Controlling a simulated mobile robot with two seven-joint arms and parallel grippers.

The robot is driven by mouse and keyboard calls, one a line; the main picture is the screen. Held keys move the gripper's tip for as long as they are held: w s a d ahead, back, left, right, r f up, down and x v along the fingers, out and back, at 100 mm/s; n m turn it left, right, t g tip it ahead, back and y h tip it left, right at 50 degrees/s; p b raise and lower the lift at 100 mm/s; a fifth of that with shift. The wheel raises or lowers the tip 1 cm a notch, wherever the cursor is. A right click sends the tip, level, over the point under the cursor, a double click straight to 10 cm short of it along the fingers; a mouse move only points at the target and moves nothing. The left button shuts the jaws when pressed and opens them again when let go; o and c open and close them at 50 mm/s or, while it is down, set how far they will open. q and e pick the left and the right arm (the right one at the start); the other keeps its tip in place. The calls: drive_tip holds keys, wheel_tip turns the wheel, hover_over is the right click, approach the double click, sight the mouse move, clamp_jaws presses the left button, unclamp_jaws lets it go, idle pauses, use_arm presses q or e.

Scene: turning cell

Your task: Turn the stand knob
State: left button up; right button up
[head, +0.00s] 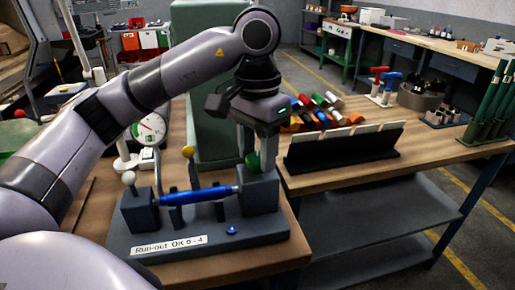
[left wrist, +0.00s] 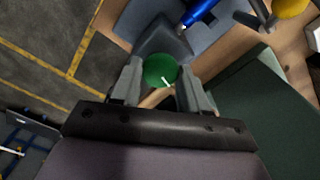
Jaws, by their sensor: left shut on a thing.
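The stand (head: 190,240) is a dark blue-grey fixture with two upright blocks on the table, labelled "Run-out OK 0 - 4". A blue shaft (head: 198,196) lies between the blocks. The green stand knob (head: 253,162) is on top of the right block, and it shows as a green disc with a white mark in the left wrist view (left wrist: 160,70). My left gripper (head: 252,158) points down over the right block, with its fingers on both sides of the green knob, shut on it. A dial gauge (head: 149,128) with a red sector stands behind the stand. My right gripper is not in view.
A yellow-topped lever (head: 188,152) and a white ball (head: 128,178) rise from the stand. A dark rack (head: 345,148) with pale tabs and several coloured cylinders (head: 318,108) stand to the right. A green machine body (head: 205,60) is behind.

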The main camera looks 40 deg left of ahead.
sight(257, 158)
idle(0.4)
use_arm(q)
drive_tip(key=o, duration=1)
drive_tip(key=shift+o, duration=0.2)
drive_tip(key=shift+r+p, duration=0.95)
drive_tip(key=shift+r, duration=2.6)
drive_tip(key=shift+s, duration=0.1)
